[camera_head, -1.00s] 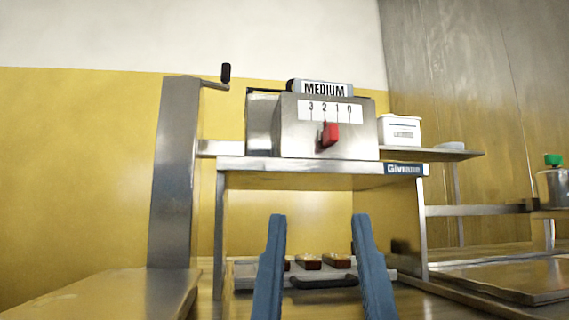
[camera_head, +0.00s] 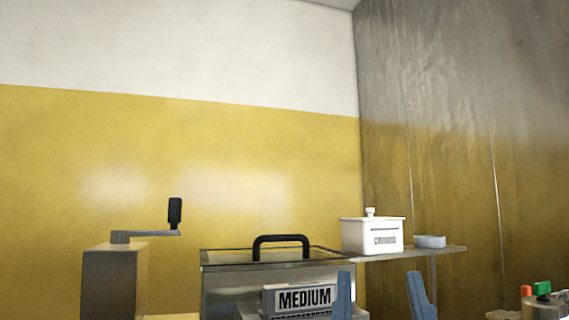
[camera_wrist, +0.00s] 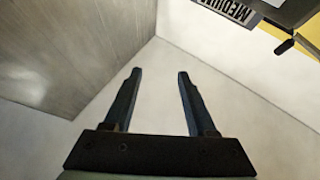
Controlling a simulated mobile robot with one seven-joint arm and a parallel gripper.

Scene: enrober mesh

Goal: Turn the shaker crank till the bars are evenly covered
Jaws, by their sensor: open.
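The crank (camera_head: 146,235) stands on top of a metal post (camera_head: 112,280) at the lower left of the head view, its black knob (camera_head: 175,213) upright. The shaker box (camera_head: 225,284) is right of it, with a black handle on its lid and a MEDIUM sign (camera_head: 305,298) on its front. My gripper (camera_head: 380,285) shows as two blue fingers at the bottom of the head view, right of the sign. In the wrist view my gripper (camera_wrist: 158,72) is open with nothing between its fingers. The bars are out of view.
A white lidded tub (camera_head: 372,236) and a small pale dish (camera_head: 430,241) stand on a side shelf (camera_head: 448,252) right of the box. Coloured caps show at the lower right corner. A panelled wall rises on the right; the space above the box is clear.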

